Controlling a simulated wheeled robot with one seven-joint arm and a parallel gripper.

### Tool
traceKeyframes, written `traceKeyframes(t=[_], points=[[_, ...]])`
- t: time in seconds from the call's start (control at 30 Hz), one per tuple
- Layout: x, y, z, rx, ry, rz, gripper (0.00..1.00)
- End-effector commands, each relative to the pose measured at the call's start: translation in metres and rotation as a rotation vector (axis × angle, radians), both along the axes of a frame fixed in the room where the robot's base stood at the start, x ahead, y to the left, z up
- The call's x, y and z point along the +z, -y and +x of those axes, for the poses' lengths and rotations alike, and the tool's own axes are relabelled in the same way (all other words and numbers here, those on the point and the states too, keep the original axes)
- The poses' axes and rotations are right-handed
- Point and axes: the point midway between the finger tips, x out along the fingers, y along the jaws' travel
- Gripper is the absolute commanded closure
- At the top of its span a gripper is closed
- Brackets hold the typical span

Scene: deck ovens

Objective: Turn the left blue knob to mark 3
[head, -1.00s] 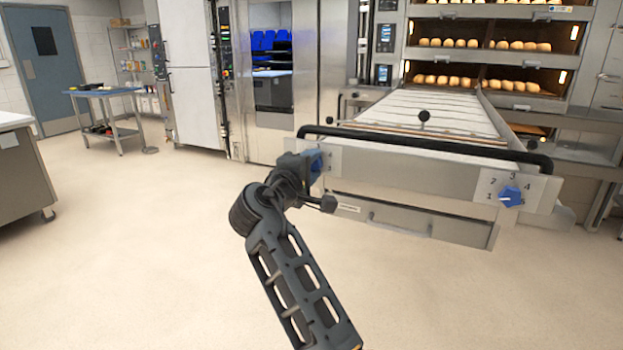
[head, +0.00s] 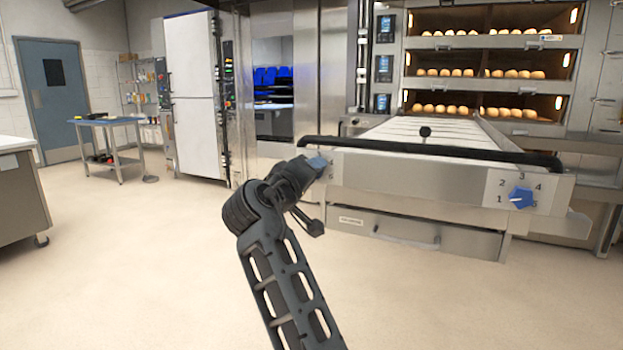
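The left blue knob (head: 318,163) is at the left end of the loader's front panel. Only a small blue part of it shows, and my gripper (head: 308,172) is in front of it. Most of its dial is hidden, so I cannot read its pointer. The gripper's fingertips are at the knob, but I cannot tell whether they are closed on it. The right blue knob (head: 520,198) is at the panel's right end, with its white pointer near mark 1.
A black handle bar (head: 430,150) runs along the top front of the loader (head: 420,178). A drawer (head: 420,235) is below the panel. Deck ovens with bread (head: 485,72) stand behind. A blue table (head: 108,122) stands at the back left. The floor in front is clear.

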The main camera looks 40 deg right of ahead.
Motion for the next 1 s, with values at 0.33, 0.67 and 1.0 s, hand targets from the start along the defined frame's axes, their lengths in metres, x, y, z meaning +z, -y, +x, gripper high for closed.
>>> traceKeyframes(t=[0.33,0.67,1.0], points=[[-0.0021,-0.0003,-0.0002,-0.001,0.005,0.006,0.92],[-0.0014,-0.0002,-0.0002,0.0,0.006,0.005,0.41],[-0.0007,-0.0031,-0.0009,0.001,0.007,0.003,0.36]])
